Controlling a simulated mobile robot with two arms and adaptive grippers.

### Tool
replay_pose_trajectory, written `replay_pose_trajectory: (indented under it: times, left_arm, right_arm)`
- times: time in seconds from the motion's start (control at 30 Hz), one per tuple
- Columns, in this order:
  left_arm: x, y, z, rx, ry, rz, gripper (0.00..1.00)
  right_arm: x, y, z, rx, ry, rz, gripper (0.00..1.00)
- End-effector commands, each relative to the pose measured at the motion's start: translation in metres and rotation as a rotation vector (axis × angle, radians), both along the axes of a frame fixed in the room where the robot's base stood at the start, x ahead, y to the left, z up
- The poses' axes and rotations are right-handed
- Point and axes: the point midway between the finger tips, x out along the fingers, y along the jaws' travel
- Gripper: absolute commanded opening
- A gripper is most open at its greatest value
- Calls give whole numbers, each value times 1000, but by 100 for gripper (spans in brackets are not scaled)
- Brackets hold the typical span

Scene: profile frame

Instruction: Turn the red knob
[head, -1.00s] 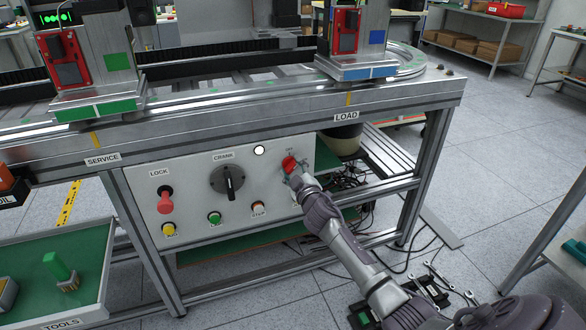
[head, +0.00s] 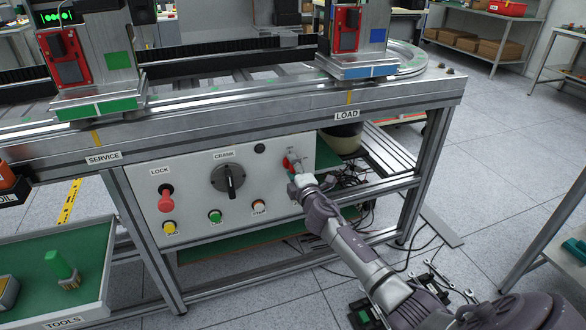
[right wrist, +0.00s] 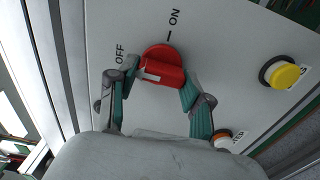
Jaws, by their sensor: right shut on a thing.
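The red knob (head: 288,162) is on the right part of the white control panel (head: 190,205). My right gripper (head: 297,170) is at it, with the wrist rolled. In the right wrist view the knob (right wrist: 160,55) sits between the two fingers of the gripper (right wrist: 158,86), which are shut on its raised bar. The bar lies crosswise, and its white mark points left, on the side of the OFF label (right wrist: 120,52). The ON label (right wrist: 174,18) is above the knob. My left gripper is not in view.
The panel also carries a red lock button (head: 166,200), a black crank knob (head: 229,181), a dark round lamp (head: 259,148) and several small buttons. A green tools tray (head: 95,262) is at lower left. Cables and wrenches lie on the floor at right.

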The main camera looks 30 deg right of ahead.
Motion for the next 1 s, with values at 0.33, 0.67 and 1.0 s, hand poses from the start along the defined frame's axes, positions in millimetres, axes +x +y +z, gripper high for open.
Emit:
replay_pose_trajectory:
  times: [0.33,0.67,1.0]
  left_arm:
    - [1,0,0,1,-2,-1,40]
    - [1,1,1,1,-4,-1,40]
    - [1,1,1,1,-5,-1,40]
  right_arm:
    - [-1,0,-2,-52,17,0,15]
    - [-1,0,-3,-54,17,0,51]
    - [0,0,-1,-51,13,0,75]
